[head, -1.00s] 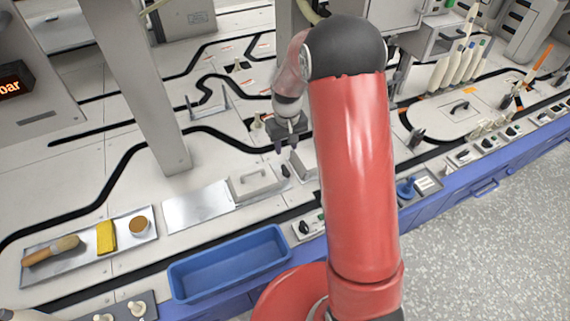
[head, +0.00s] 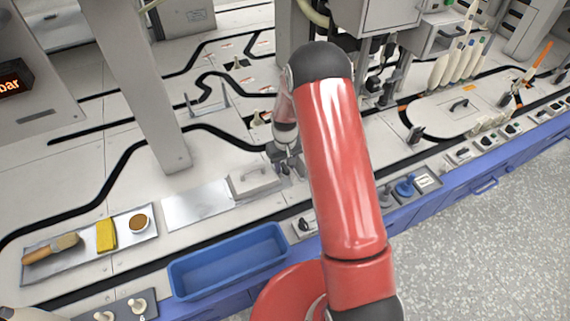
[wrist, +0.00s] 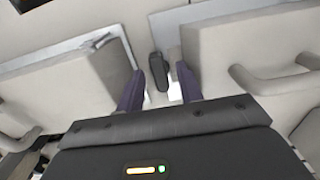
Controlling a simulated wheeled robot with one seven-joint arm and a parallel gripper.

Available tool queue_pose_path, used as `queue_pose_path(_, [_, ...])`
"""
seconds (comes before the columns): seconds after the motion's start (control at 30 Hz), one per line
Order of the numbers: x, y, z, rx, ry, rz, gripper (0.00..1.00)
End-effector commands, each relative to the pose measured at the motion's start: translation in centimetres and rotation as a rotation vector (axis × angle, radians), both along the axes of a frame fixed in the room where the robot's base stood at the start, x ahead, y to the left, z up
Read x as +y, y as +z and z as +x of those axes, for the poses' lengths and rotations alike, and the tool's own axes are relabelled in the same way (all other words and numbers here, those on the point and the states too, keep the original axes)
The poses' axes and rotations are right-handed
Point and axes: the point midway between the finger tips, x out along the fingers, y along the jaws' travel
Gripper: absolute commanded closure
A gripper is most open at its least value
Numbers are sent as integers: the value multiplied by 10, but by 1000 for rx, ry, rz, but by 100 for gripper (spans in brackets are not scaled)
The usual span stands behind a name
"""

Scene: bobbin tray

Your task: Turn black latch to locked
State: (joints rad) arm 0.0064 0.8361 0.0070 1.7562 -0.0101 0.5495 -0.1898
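The black latch (wrist: 158,71) is a small dark upright piece between two pale blocks in the wrist view. My gripper (wrist: 160,92) is open, with its two purple fingers on either side of the latch in the picture. A gap shows between the left finger and the latch; the right finger is closer to it. I cannot tell whether either finger touches it, or how deep they reach. In the head view my gripper (head: 287,172) is low beside a grey cover with a handle (head: 254,181). The latch cannot be made out there.
The cover's handle (wrist: 275,78) stands close right of the fingers in the wrist view. A pale block (wrist: 75,80) stands to the left. In the head view, a blue bin (head: 228,262) lies in front, and a tray with a brush, yellow sponge and cup (head: 70,266) lies left.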

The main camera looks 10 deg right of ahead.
Motion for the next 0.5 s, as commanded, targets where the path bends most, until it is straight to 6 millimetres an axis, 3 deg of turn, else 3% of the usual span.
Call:
queue_pose_path(0.13, [0,0,0,0,0,0,65])
queue_pose_path(0.4, [0,0,0,0,0,0,100])
queue_pose_path(0.5, [0,0,0,0,0,0,100])
